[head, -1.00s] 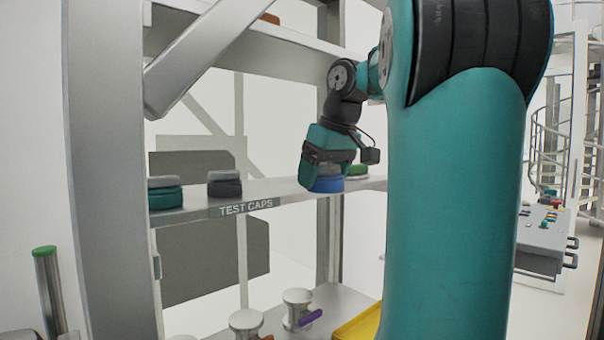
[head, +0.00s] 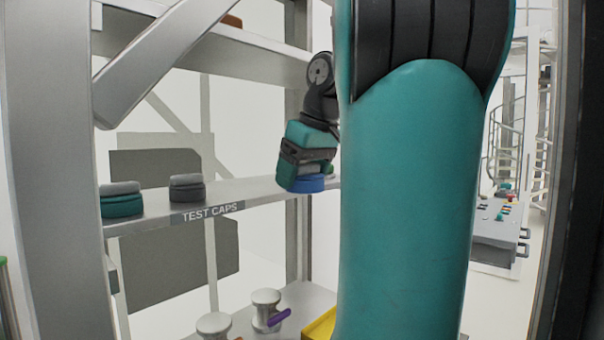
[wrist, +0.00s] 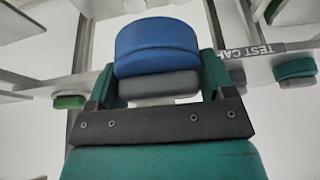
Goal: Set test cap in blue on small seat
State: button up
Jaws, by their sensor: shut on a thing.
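The blue test cap (head: 308,184) has a blue body and a grey top. My gripper (head: 303,168) is shut on it, near the front edge of the upper shelf. In the wrist view the blue cap (wrist: 157,45) sits between both fingers of my gripper (wrist: 160,82), with its grey part toward the palm. Whether it clears the shelf surface I cannot tell. White, flanged, spool-like fittings stand on the lower shelf, one with a purple handle (head: 266,305) and another (head: 214,325) cut by the frame edge. Which one is the small seat I cannot tell.
The shelf labelled TEST CAPS (head: 250,193) also holds a teal cap (head: 121,200), a dark grey cap (head: 187,188) and a green cap (wrist: 68,101), mostly hidden in the head view. A yellow tray (head: 320,325) lies partly behind my arm. A diagonal brace (head: 165,55) crosses the rack.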

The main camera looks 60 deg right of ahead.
jog(key=shift+r+p, duration=2.45)
jog(key=shift+r, duration=0.05)
